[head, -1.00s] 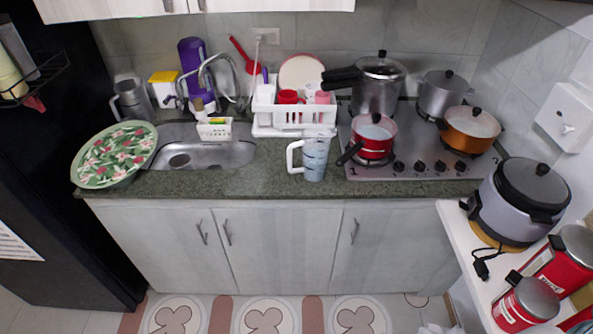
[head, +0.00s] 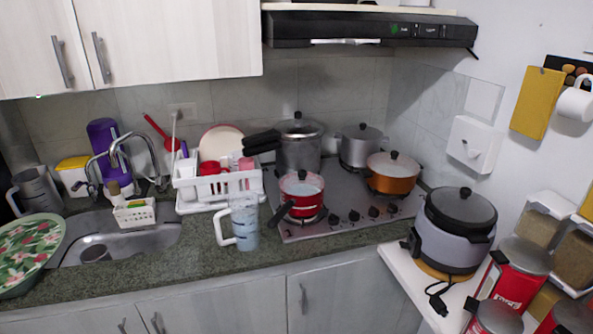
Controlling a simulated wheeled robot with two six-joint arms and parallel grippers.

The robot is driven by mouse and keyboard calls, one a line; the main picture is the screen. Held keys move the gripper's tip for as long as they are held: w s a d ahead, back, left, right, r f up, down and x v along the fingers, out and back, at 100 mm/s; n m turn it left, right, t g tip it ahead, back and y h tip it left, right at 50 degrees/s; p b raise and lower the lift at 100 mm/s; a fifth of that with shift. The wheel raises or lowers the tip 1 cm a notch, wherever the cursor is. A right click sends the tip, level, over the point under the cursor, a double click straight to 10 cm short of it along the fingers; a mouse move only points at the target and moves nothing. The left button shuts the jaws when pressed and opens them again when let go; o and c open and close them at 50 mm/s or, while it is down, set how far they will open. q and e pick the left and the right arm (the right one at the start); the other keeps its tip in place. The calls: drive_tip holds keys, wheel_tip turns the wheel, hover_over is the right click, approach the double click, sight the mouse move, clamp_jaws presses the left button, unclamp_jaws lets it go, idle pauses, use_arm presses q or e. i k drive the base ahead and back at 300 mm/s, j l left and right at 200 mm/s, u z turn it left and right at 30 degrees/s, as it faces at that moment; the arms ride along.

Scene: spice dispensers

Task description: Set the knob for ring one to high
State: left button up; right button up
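The stove (head: 300,228) is a steel hob set in the counter, right of center in the head view. A row of several dark knobs (head: 353,215) runs along its front edge. I cannot tell which knob belongs to ring one, and their settings are too small to read. A red pot (head: 302,202) stands at the front left, with its dark handle reaching over the front left corner. A pressure cooker (head: 298,152) and a grey pot (head: 361,148) stand behind, and an orange pot (head: 391,182) at the right. The burners are mostly hidden under the pots. Neither gripper is in view.
A clear measuring jug (head: 245,225) stands just left of the stove. A white dish rack (head: 217,187) is behind it. A rice cooker (head: 453,236) stands on a white side table at the right. A range hood (head: 370,28) hangs above. The counter strip before the knobs is clear.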

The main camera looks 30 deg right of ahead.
sight(334, 220)
drive_tip(key=z, duration=1.15)
